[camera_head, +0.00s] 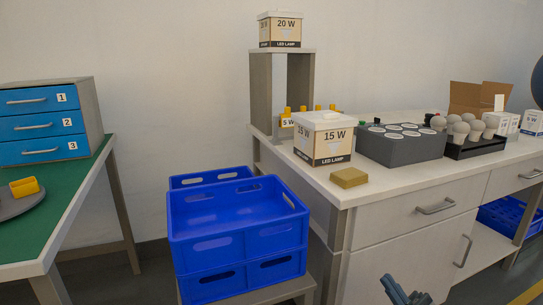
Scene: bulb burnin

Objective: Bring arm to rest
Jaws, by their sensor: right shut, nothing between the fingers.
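My right gripper (405,291) shows at the bottom edge of the head view, in front of the white cabinet (398,245). Its grey-blue fingers are shut with nothing between them. It is below the counter top and touches none of the objects on it. The rest of my right arm is out of the frame. My left gripper is not in view.
Blue crates (240,235) stand on a low stand left of the cabinet. The counter holds a 15 W box (323,138), a tan block (349,178), a grey socket unit (400,147) and a bulb tray (475,148). A green table (75,190) with blue drawers (42,127) is left.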

